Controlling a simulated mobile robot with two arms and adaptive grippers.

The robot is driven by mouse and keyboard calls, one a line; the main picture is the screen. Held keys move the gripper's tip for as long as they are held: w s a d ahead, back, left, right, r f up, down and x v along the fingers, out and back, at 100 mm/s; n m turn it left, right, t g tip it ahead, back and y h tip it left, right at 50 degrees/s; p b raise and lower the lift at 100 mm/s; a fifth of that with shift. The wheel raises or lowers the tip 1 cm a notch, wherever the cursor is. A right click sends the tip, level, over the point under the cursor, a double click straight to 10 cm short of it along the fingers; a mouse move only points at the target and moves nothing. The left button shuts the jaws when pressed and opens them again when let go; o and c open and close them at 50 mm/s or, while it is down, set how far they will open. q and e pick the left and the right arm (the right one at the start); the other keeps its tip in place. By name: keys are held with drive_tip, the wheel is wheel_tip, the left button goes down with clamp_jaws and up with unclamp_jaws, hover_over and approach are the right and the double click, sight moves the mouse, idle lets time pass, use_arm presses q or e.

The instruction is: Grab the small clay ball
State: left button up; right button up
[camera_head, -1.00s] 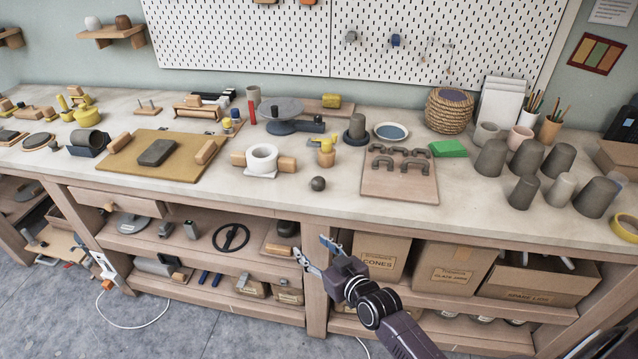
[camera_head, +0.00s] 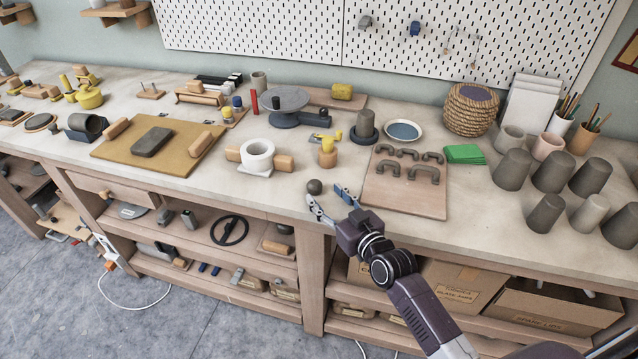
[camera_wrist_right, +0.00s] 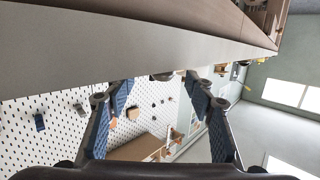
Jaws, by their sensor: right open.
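The small clay ball (camera_head: 314,186) is dark grey and round. It sits near the front edge of the workbench in the head view. My right gripper (camera_head: 331,202) is open and empty at the bench's front edge, with its fingers close in front of and to the right of the ball. The ball is not between the fingertips in the head view, and I cannot tell whether a finger touches it. In the right wrist view the open fingers (camera_wrist_right: 158,84) point towards the bench edge, and a small dark shape there may be the ball. My left gripper is not in view.
The workbench (camera_head: 270,193) has bare room left of the ball. A board with dark clay handles (camera_head: 405,197) lies to the right. A yellow-topped wooden tool (camera_head: 328,154) and a white ring-shaped piece (camera_head: 258,155) stand behind. Shelves with cardboard boxes (camera_head: 440,285) are below.

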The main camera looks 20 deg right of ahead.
sight(318, 189)
drive_tip(key=shift+w+a+r, duration=0.1)
drive_tip(key=shift+w+a, duration=0.4)
drive_tip(key=shift+w, duration=0.2)
drive_tip(key=p+x, duration=0.1)
drive_tip(key=x, duration=0.2)
drive_tip(key=shift+w+d, duration=0.1)
drive_tip(key=shift+w, duration=0.45)
drive_tip(key=shift+w+f, duration=0.15)
drive_tip(key=shift+f, duration=0.1)
drive_tip(key=c, duration=0.8)
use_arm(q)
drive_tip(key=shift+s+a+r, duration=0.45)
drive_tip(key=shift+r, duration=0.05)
use_arm(e)
drive_tip(key=c, duration=0.5)
drive_tip(key=shift+r, duration=0.1)
